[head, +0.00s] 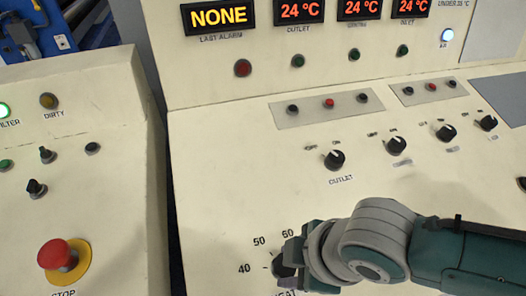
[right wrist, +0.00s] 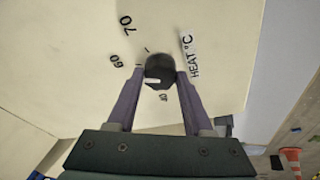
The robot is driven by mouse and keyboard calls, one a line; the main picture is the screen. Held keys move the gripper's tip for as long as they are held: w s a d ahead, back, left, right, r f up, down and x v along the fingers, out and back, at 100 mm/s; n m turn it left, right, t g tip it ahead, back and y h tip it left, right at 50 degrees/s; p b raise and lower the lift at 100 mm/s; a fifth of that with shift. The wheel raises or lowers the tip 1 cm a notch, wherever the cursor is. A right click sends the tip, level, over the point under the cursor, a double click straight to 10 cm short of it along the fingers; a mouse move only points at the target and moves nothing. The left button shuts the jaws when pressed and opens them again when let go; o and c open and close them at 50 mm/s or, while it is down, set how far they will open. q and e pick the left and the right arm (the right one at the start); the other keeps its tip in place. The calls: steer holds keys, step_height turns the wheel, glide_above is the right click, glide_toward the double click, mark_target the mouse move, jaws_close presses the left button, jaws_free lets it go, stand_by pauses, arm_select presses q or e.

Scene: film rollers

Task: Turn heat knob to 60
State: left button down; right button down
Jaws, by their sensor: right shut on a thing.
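The heat knob (right wrist: 160,69) is a dark round knob with a pale mark on its near side in the right wrist view. Labels 60 and 70 stand to its left there, and a smaller, hard-to-read label lies below it. My right gripper (right wrist: 161,73) is shut on the knob, one finger at each side. In the head view the knob (head: 283,268) is mostly hidden by my right gripper (head: 287,263), with labels 40, 50 and 60 around its left and upper side. I cannot tell exactly which number the mark points to. My left gripper is not in view.
Several black knobs, among them the outlet knob (head: 334,160), stand on the sloped panel above my right arm. A red stop button (head: 57,255) is on the separate left console (head: 105,190). Displays (head: 301,11) read NONE and 24 °C. An orange cone (right wrist: 291,158) stands on the floor.

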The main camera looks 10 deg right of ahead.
stand_by(0.4)
steer(key=shift+c, duration=1.5)
jaws_free()
steer(key=p+v, duration=0.3)
steer(key=v, duration=0.7)
steer(key=shift+p, duration=0.3)
steer(key=shift+a, duration=0.1)
